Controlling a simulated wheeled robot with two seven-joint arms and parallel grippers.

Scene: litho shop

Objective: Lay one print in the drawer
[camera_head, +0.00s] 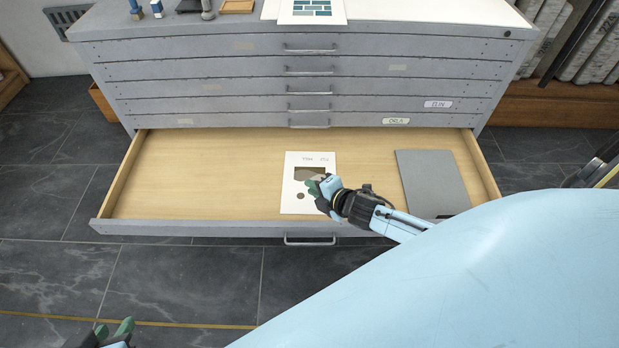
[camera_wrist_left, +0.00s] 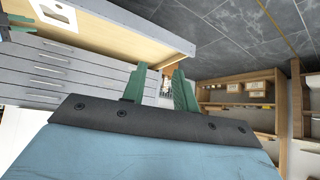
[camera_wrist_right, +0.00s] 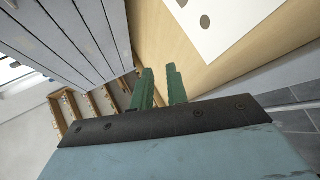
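The drawer (camera_head: 200,220) of the grey flat-file cabinet is pulled out. A white print (camera_head: 290,204) with brown shapes lies flat in the drawer, near its middle; it also shows in the right wrist view (camera_wrist_right: 236,30). My right gripper (camera_head: 316,186) is over the print in the head view. In the right wrist view its fingers (camera_wrist_right: 161,88) are a little apart with nothing between them, and the print is off to the side. My left gripper (camera_head: 113,330) is low at the front left, outside the drawer; its fingers (camera_wrist_left: 158,88) are apart and empty.
A grey board (camera_head: 432,180) lies at the drawer's right side. The drawer's left half is bare. A print with teal blocks (camera_head: 311,10) and small tools lie on the cabinet top (camera_head: 420,12). Shut drawers with labels (camera_head: 396,121) are above. Shelving (camera_wrist_left: 250,90) shows in the left wrist view.

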